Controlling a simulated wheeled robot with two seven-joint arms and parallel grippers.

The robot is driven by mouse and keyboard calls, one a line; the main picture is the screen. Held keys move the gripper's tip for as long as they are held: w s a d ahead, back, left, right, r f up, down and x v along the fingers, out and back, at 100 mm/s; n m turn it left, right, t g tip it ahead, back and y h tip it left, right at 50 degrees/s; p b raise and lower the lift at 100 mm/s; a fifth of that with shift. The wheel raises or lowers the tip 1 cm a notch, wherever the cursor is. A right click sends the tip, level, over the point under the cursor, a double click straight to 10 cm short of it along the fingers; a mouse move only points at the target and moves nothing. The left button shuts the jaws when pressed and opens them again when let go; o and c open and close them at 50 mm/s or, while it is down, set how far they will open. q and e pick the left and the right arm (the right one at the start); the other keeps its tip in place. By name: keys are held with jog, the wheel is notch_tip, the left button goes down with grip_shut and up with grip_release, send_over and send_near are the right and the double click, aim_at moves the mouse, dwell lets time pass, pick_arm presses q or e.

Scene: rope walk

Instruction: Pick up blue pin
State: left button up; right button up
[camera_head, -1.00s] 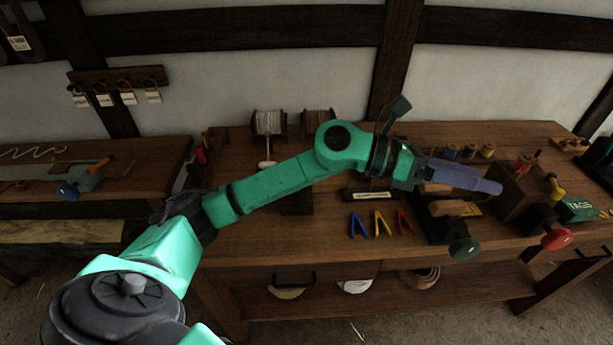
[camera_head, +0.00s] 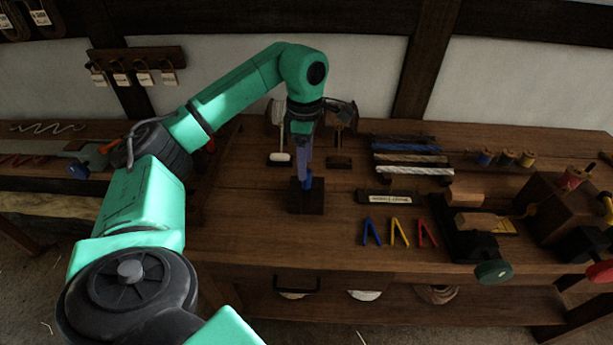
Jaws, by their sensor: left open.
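The blue pin (camera_head: 307,181) stands upright in a dark square wooden block (camera_head: 307,204) on the bench, left of the middle. My left gripper (camera_head: 303,167) points down right over the pin, with its purple fingers at the pin's upper part. It is open; I cannot tell whether the fingers touch the pin. The fingers hide the pin's top. My right gripper is not in view.
Blue, yellow and red V-shaped clips (camera_head: 399,232) lie right of the block. Several rope strands (camera_head: 412,158) lie behind them. A vise-like tool with a dark green knob (camera_head: 493,271) is at the front right. A white-headed mallet (camera_head: 279,158) stands behind left.

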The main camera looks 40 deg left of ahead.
pick_arm(q)
jog(key=f, duration=0.3)
jog(key=shift+s+d+p, duration=0.15)
jog(key=shift+d+p, duration=0.05)
jog(key=shift+p, duration=0.1)
jog(key=shift+f, duration=0.4)
grip_shut()
jog(key=shift+r, duration=0.1)
jog(key=r, duration=0.7)
jog(key=shift+w+r, duration=0.2)
jog(key=shift+r, duration=0.2)
notch_tip(320, 180, up, 12)
jog(key=p, duration=0.7)
jog(key=shift+p, duration=0.35)
